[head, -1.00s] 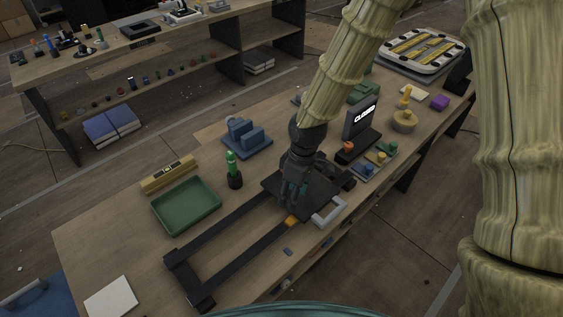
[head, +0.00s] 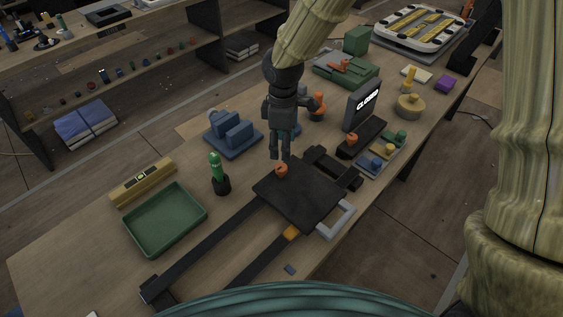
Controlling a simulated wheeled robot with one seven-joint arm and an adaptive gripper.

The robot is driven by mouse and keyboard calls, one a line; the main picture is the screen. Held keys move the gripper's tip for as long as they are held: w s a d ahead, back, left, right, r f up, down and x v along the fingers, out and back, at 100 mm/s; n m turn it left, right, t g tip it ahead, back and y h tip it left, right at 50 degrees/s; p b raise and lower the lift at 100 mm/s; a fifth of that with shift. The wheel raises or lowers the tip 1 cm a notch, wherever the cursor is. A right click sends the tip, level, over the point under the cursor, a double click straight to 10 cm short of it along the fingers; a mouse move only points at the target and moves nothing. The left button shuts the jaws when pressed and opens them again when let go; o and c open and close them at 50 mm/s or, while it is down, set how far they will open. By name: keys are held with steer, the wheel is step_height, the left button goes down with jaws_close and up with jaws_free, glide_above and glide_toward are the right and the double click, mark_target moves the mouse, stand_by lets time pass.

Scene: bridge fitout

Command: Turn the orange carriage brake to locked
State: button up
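The orange brake knob (head: 281,170) sits on the far left corner of the black carriage plate (head: 312,195), which rides on two dark rails. My gripper (head: 280,157) points down just above the orange knob. Its fingers look partly open with a narrow gap and nothing between them. Whether the fingertips touch the knob is hard to tell. The knob's lock marking is too small to read.
A blue block fixture (head: 233,134) is behind.

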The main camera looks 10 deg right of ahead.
mark_target(281, 167)
steer(key=shift+a+f+p, duration=0.2)
steer(key=shift+f+p, duration=0.7)
steer(key=shift+f, duration=3.6)
steer(key=shift+c, duration=0.3)
steer(key=c, duration=1)
